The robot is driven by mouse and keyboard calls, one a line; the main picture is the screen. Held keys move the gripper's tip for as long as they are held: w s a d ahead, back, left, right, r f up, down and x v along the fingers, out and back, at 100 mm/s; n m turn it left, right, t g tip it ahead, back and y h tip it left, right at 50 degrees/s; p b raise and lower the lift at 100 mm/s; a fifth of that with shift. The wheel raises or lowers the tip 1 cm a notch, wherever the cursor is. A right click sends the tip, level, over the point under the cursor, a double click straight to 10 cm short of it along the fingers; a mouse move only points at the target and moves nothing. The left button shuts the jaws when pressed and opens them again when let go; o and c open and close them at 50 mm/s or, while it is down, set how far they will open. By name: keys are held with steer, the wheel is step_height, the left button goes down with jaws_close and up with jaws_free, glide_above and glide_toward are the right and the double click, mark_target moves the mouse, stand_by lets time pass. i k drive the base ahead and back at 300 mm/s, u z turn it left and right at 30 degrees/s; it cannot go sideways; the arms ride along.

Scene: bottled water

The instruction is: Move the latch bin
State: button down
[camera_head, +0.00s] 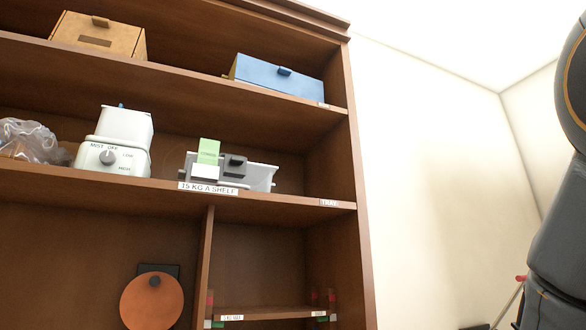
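A grey see-through bin (259,177) stands on the middle shelf, right of centre in the head view. It has a dark latch-like block (235,165) and a white block at its front, and a green card stands up at its left. I take it for the latch bin, but no name on it can be read. A blue box (280,77) with a small dark catch lies on the shelf above, and a tan box (99,37) with a brown catch stands at upper left. My gripper is out of view; only dark links of my arm show at the right edge.
The brown bookcase (363,255) has a shelf-edge label reading "15 KG A SHELF" (208,188). A white appliance with a dial (113,155) and a clear plastic bag (30,141) stand left of the bin. An orange disc (152,301) is below.

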mark_target(259, 178)
steer(key=z, duration=0.3)
steer(key=i, duration=0.9)
steer(key=u, duration=1.05)
